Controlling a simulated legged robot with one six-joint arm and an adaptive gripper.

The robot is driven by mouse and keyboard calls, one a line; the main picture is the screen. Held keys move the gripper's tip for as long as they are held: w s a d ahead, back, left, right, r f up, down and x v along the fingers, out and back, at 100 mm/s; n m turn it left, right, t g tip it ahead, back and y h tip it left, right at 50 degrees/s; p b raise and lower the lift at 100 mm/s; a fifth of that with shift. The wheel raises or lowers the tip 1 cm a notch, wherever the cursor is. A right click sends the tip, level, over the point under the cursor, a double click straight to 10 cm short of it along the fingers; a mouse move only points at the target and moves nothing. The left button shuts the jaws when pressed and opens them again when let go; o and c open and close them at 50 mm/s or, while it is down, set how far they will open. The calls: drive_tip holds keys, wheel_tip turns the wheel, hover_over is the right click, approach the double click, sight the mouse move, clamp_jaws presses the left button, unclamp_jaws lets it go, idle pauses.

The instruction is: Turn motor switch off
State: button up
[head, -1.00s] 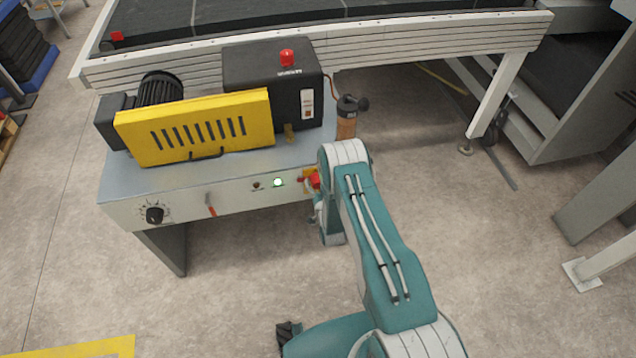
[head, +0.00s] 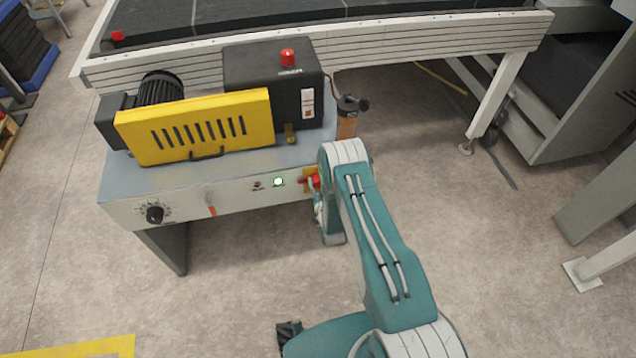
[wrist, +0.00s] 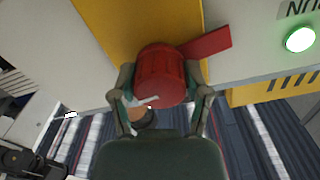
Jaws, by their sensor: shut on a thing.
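The motor switch is a red rotary knob (wrist: 160,75) with a flat red handle, on a yellow plate (wrist: 120,25). In the head view the red switch (head: 315,181) is at the right end of the machine's front panel, partly hidden by my arm. Its handle points left toward the lit green light (head: 278,181). In the wrist view my gripper (wrist: 160,97) has one finger on each side of the knob and is shut on it. The handle sticks out to the upper right, toward the glowing green light (wrist: 300,40) beside a partly visible label.
The front panel also has a black dial (head: 155,214), a small red lever (head: 211,205) and a dark button (head: 257,184). Above are a yellow guard (head: 195,128) and a black box with a red button (head: 287,57).

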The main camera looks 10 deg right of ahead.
drive_tip(key=n, duration=0.4)
drive_tip(key=shift+w+n, duration=0.1)
drive_tip(key=shift+n, duration=0.2)
drive_tip(key=n, duration=0.3)
drive_tip(key=shift+n, duration=0.4)
drive_tip(key=n, duration=0.4)
drive_tip(key=shift+n, duration=1.7)
drive_tip(key=o, duration=1.1)
drive_tip(key=shift+a, duration=0.1)
drive_tip(key=shift+o, duration=0.2)
